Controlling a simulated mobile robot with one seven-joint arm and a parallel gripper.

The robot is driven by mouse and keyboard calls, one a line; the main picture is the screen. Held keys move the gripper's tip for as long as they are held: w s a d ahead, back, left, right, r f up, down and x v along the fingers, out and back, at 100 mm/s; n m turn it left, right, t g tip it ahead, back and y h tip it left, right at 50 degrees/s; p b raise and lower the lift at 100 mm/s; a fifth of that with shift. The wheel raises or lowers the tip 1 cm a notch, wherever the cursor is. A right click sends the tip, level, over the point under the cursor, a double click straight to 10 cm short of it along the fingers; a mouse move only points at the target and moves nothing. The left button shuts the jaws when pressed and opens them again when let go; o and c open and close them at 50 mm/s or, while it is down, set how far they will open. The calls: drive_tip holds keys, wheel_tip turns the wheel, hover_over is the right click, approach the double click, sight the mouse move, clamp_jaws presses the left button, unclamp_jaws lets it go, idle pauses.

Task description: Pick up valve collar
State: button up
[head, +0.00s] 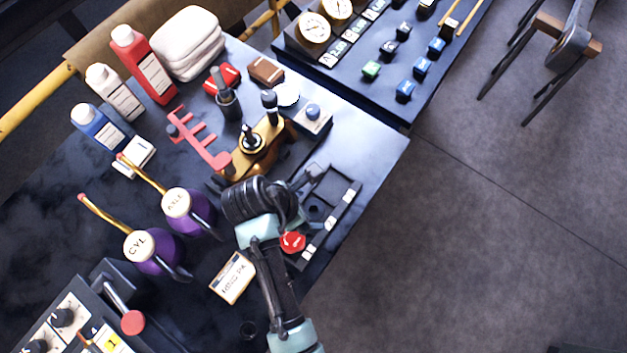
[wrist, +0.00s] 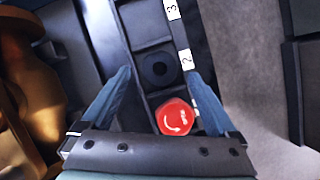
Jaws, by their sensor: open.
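In the wrist view a dark round ring with a central hole, which looks like the valve collar (wrist: 158,68), lies in a tray compartment beside the label 2. I cannot tell the height of the fingertips above the tray. A red cap (wrist: 174,116) with a white arrow sits in the compartment nearer the gripper's palm. In the head view my arm reaches over the numbered tray (head: 345,204), and the red cap shows beside it (head: 292,242).
A brass valve body (head: 252,150) and a red rack (head: 203,140) stand beyond the gripper. Two purple oil cans (head: 150,252) stand to the left. A small label card (head: 232,278) lies near the arm. The bench edge is just right of the tray.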

drive_tip(key=shift+x, duration=1.35)
clamp_jaws()
